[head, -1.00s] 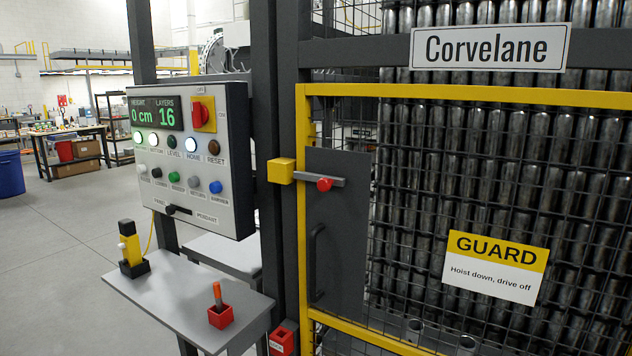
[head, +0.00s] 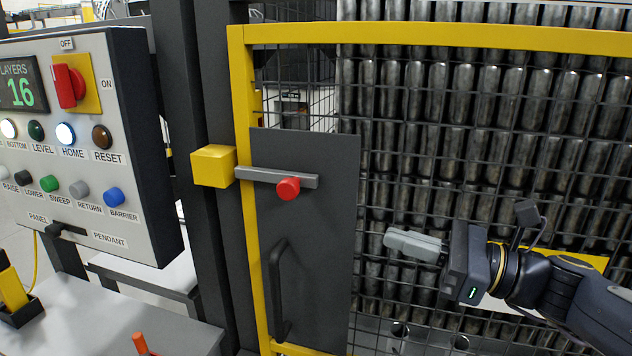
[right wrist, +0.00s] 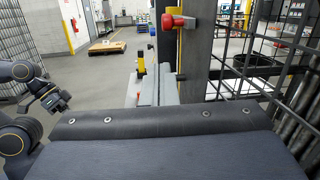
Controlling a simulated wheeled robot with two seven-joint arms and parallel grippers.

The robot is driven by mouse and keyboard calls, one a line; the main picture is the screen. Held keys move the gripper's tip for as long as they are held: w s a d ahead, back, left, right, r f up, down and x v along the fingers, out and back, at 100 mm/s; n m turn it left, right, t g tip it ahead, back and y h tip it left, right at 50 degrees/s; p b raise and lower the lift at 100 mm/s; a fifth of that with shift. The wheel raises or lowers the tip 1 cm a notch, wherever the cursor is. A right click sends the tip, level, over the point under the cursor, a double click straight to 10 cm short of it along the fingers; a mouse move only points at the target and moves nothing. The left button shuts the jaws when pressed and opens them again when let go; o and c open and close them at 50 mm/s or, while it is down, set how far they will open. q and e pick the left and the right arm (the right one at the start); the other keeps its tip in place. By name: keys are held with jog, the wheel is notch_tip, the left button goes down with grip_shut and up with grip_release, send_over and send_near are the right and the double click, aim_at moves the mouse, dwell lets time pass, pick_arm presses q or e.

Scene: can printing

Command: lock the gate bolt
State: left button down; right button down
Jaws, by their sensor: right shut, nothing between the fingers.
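The gate bolt is a grey bar (head: 262,177) with a red knob (head: 288,188) on the gate's dark plate (head: 320,230). Its left end meets the yellow block (head: 214,166) on the post; I cannot tell whether it sits inside. The knob also shows in the right wrist view (right wrist: 175,22). My right gripper (head: 390,240) is shut and empty, right of the knob, lower and apart from it, in front of the mesh. Its pale fingers (right wrist: 154,92) point towards the post side. My left gripper (right wrist: 56,102) shows small in the right wrist view; its jaws are unclear.
A black handle (head: 278,290) stands out below the bolt. The yellow gate frame (head: 440,36) holds wire mesh with stacked cans behind. A control panel (head: 90,190) is left of the post, above a grey shelf (head: 110,330). Free room lies in front of the gate.

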aim_at(292, 196)
pick_arm(q)
jog(key=shift+w, duration=0.25)
pick_arm(e)
jog(key=shift+w+d+r+m+t, duration=0.3)
jog(key=shift+w+r+m, duration=0.1)
jog(key=shift+r, duration=0.1)
jog(key=shift+a, duration=0.1)
